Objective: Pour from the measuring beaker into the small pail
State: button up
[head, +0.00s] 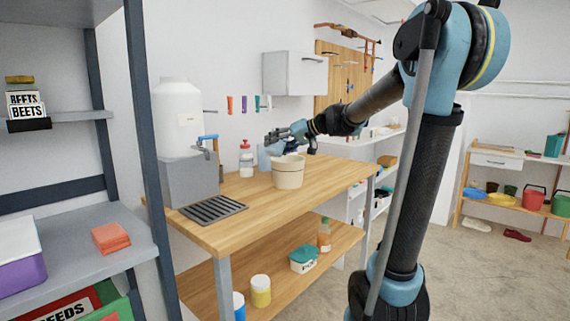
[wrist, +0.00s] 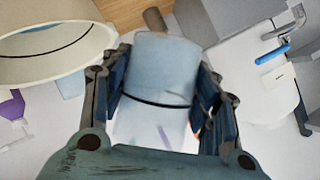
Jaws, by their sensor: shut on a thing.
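My gripper (head: 285,134) is shut on the measuring beaker, a pale blue, see-through vessel with a dark line around it. The beaker (wrist: 158,75) lies between the two fingers in the wrist view (wrist: 160,105). In the head view my gripper is above and just behind the small pail (head: 288,174), and the beaker is hard to pick out there. The cream pail stands upright on the wooden bench. Its wide rim also shows at the upper left of the wrist view (wrist: 50,62), beside the beaker and apart from it. The beaker's contents and exact tilt cannot be told.
A white tank with a blue tap (head: 180,115) stands on a grey block left of the pail. A dark drain grate (head: 212,208) lies at the bench's front left. The bench's right part (head: 335,175) is clear.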

jog(key=shift+w+f+m+g+p, duration=0.15)
jog(key=shift+f+m+g+p, duration=0.15)
jog(key=shift+m+g+p, duration=0.15)
dwell(0.6)
jog(key=shift+f+m+g+y+p, duration=0.25)
jog(key=shift+m+y+p, duration=0.15)
jog(key=shift+m, duration=0.15)
dwell(0.5)
jog(key=shift+r+m+g+y+p, duration=0.3)
jog(key=shift+r+m+g+p, duration=0.1)
jog(key=shift+r+m+p, duration=0.15)
dwell(0.8)
jog(key=shift+w+d+f+m+g+y+p, duration=0.1)
jog(key=shift+f+m+g+y+p, duration=0.25)
jog(key=shift+m, duration=0.3)
jog(key=shift+c, duration=0.2)
dwell(0.5)
jog(key=shift+w+d+r+m+g+y+p, duration=0.3)
jog(key=shift+w+r+m, duration=0.2)
jog(key=shift+w, duration=0.3)
dwell(0.6)
jog(key=shift+w+d+f+m+g+y+p, duration=0.15)
jog(key=shift+w+f+m+g+y+p, duration=0.2)
jog(key=shift+m, duration=0.35)
dwell(0.9)
jog(key=shift+s, duration=0.1)
